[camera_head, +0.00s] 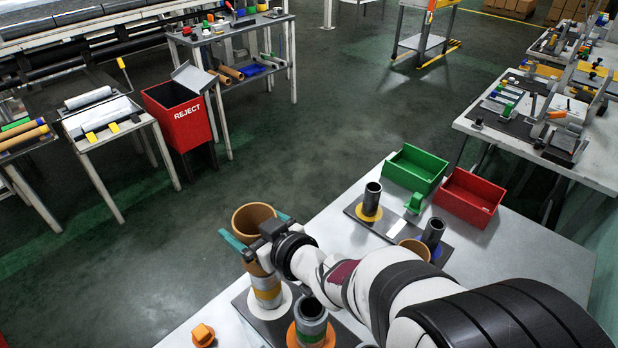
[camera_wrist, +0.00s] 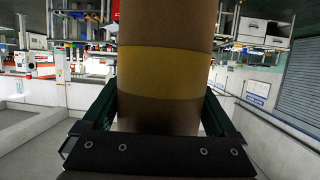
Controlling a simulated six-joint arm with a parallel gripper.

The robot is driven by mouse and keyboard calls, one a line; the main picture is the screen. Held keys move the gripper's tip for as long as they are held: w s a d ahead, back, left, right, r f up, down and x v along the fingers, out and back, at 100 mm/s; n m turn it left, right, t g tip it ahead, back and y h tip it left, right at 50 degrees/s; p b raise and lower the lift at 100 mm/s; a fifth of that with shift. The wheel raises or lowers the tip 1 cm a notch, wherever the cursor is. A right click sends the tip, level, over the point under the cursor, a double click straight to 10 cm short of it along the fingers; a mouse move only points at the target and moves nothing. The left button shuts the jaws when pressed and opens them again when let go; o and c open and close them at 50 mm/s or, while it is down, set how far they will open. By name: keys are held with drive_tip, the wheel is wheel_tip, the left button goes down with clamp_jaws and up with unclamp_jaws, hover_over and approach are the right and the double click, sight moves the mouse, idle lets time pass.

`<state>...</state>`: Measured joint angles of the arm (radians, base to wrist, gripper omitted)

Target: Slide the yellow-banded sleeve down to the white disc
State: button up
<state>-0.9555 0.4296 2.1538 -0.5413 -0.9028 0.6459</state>
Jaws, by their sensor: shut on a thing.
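My gripper (camera_head: 258,231) is shut on a brown, open-topped sleeve (camera_head: 254,215), with one teal finger on each side. In the wrist view the sleeve (camera_wrist: 165,30) stands upright between the fingers, and its yellow band (camera_wrist: 165,73) faces the camera. In the head view the sleeve is above the white disc (camera_head: 254,306), in line with the banded column (camera_head: 267,299) that stands on it. The gripper hides part of the sleeve. I cannot tell how far the sleeve reaches over the column.
A grey cylinder on an orange disc (camera_head: 292,338) stands close right of the white disc. An orange block (camera_head: 203,335) lies at the front left. Green (camera_head: 416,168) and red (camera_head: 470,196) bins and another plate with posts (camera_head: 371,200) stand further back.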

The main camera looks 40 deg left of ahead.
drive_tip(key=shift+f, duration=2.7)
drive_tip(key=o, duration=1)
drive_tip(key=shift+r, duration=3.5)
